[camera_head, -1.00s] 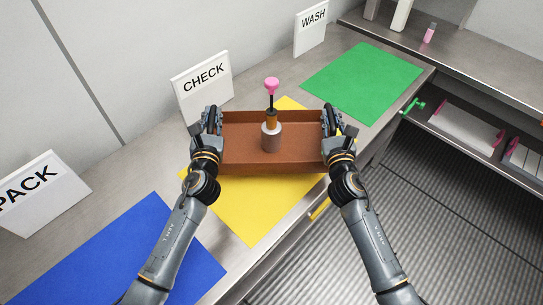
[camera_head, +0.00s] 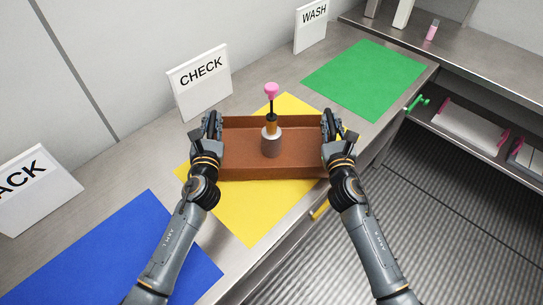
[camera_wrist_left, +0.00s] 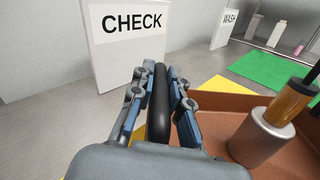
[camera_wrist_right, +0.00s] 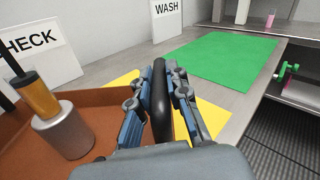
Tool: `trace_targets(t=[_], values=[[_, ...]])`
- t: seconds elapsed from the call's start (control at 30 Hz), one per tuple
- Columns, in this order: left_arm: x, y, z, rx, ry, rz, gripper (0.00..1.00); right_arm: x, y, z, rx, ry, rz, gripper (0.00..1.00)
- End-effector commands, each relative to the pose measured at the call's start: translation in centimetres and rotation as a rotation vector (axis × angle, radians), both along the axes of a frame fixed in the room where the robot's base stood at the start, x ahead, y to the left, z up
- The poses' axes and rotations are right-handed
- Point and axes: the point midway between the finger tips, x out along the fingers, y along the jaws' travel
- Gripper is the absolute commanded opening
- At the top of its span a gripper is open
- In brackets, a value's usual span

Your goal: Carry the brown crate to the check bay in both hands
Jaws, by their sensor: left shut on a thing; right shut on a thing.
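The brown crate (camera_head: 244,156) is over the yellow mat (camera_head: 250,222) in front of the CHECK sign (camera_head: 200,82). A grey cylinder (camera_head: 271,147) with an amber part and a pink-topped stick stands upright inside it. My left gripper (camera_head: 212,122) is shut on a black handle (camera_wrist_left: 159,105) at the crate's left end. My right gripper (camera_head: 331,122) is shut on the matching black handle (camera_wrist_right: 161,105) at the right end. The crate looks level; I cannot tell whether its base touches the mat.
A blue mat (camera_head: 120,255) lies to the left by the PACK sign (camera_head: 37,190). A green mat (camera_head: 365,78) lies to the right near the WASH sign (camera_head: 311,25).

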Motion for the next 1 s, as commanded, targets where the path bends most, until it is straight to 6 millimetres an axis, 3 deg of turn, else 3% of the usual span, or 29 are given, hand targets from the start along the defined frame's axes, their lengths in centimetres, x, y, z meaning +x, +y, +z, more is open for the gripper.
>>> trace_targets(t=[0.07,0.1,0.2,0.5,0.63,1.0], values=[[0.0,-0.1,-0.6,-0.001,-0.004,-0.002,0.0,0.0,0.1,-0.6,0.0,-0.004,0.002,0.0],[0.0,0.0,-0.6,0.0,-0.001,-0.001,0.2,0.0,0.0,-0.6,0.0,-0.001,0.001,0.2],[0.0,0.0,-0.5,0.0,0.0,-0.001,0.39,0.0,0.0,-0.5,0.0,0.0,0.001,0.39],[-0.1,0.0,-0.5,0.0,0.0,0.0,0.39,0.0,0.0,-0.5,0.0,0.0,0.0,0.39],[-1.1,0.0,-0.5,0.001,0.0,-0.001,0.39,0.0,0.0,-0.5,0.0,0.0,0.0,0.39],[-8.6,-0.4,-0.6,0.0,0.002,-0.001,0.39,0.0,0.0,-0.5,0.0,0.0,0.0,0.39]])
